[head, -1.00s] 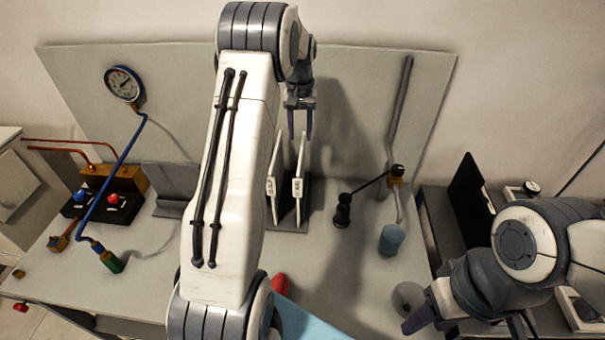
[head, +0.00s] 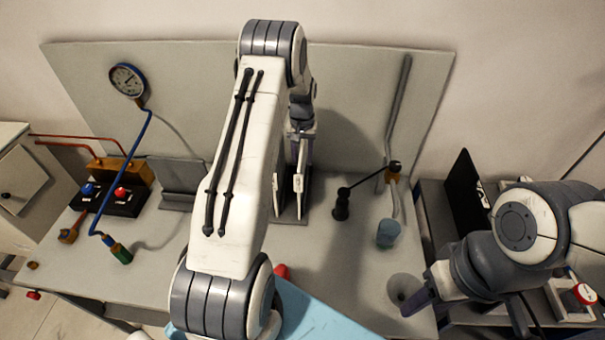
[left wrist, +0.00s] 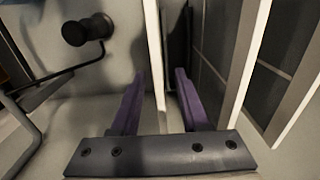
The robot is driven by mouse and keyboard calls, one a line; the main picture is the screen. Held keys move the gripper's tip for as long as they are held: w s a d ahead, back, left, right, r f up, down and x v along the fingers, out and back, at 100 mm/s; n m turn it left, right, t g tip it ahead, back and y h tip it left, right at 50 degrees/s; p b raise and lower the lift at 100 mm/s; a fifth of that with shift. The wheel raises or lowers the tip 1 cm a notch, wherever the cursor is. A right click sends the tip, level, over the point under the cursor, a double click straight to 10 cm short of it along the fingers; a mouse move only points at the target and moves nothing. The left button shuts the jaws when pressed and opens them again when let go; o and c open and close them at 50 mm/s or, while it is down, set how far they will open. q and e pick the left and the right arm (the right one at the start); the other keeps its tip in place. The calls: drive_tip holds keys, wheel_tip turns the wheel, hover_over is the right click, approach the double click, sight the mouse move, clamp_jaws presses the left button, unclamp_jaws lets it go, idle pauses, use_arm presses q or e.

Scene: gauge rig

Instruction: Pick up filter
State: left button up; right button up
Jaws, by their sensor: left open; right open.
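Two thin filters with white edges stand upright, side by side, in a dark rack (head: 290,219) on the bench. The right filter (head: 299,184) is under my left gripper (head: 302,150) in the head view; the left filter (head: 276,195) is partly behind my arm. In the left wrist view my left gripper (left wrist: 160,92) is open, with one purple finger on each side of a filter's white edge (left wrist: 153,45). The other filter (left wrist: 246,55) stands outside the fingers. Contact cannot be told. My right gripper (head: 416,300) is open and empty at the bench's right front.
A black knob on a bent rod (head: 341,206) stands right of the rack; it also shows in the left wrist view (left wrist: 76,33). A gauge (head: 127,80) hangs on the back panel.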

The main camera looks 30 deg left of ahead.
use_arm(q)
clamp_jaws()
drive_tip(key=shift+r, duration=0.1)
